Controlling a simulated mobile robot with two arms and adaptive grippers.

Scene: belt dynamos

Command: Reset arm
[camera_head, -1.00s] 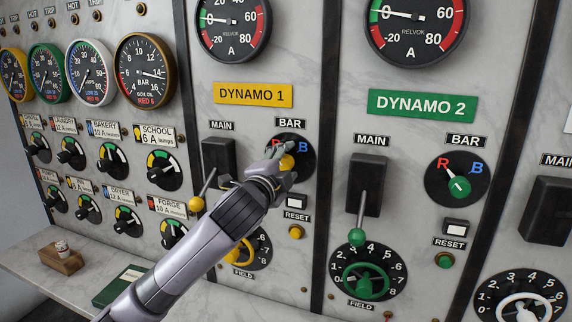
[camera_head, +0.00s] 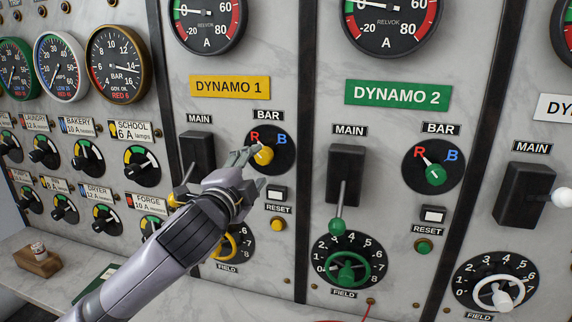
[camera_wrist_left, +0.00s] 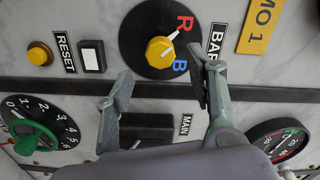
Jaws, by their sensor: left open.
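My left gripper (camera_head: 243,156) is in front of the Dynamo 1 panel, just left of the yellow BAR knob (camera_head: 264,155). In the left wrist view its two fingers (camera_wrist_left: 165,85) are spread apart with nothing between them. There the yellow knob (camera_wrist_left: 160,52) lies beyond the fingers, clear of them, and its white pointer is turned towards R. My left forearm crosses the lower left of the head view and hides part of the yellow FIELD wheel (camera_head: 222,247). My right gripper is not in view.
The yellow MAIN lever (camera_head: 176,199) is close to my left wrist. The Dynamo 2 panel with its green MAIN lever (camera_head: 338,226) stands to the right. A ledge (camera_head: 50,285) at lower left holds a wooden block (camera_head: 38,263) and a green book (camera_head: 92,290).

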